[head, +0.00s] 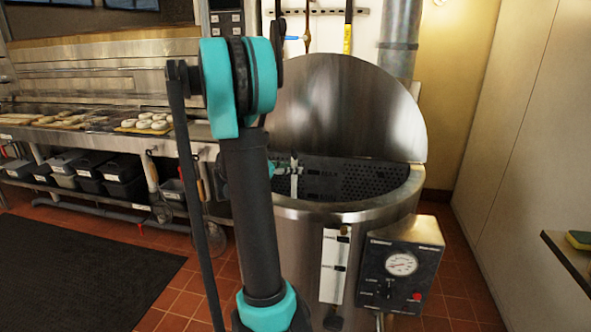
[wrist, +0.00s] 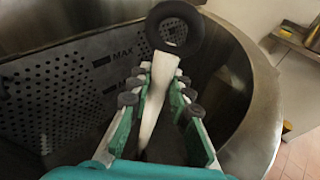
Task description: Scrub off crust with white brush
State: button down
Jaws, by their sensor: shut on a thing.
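My gripper (wrist: 165,85) is shut on the white brush (wrist: 158,97), gripping its pale handle between the teal-and-black fingers. A dark ring-shaped part (wrist: 175,28) shows at the far end of the handle; I cannot tell whether it is the brush head. In the head view my gripper (head: 290,170) is inside the open steel kettle (head: 345,215), with the white brush (head: 294,184) upright in it. The kettle's inner wall has a perforated panel marked MAX (wrist: 75,90). The wall right of my gripper looks dark; I cannot make out crust for certain.
The kettle's round lid (head: 340,105) stands raised behind it. A control box with a gauge (head: 402,262) is on its front. A sponge (head: 579,240) lies on a shelf at right. The kettle rim (wrist: 262,100) curves close around my gripper.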

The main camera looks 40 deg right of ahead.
jog(key=shift+a+f, duration=0.1)
jog(key=w+a, duration=0.2)
jog(key=shift+w+a, duration=0.25)
jog(key=shift+w, duration=0.05)
dwell(0.3)
jog(key=shift+a, duration=0.6)
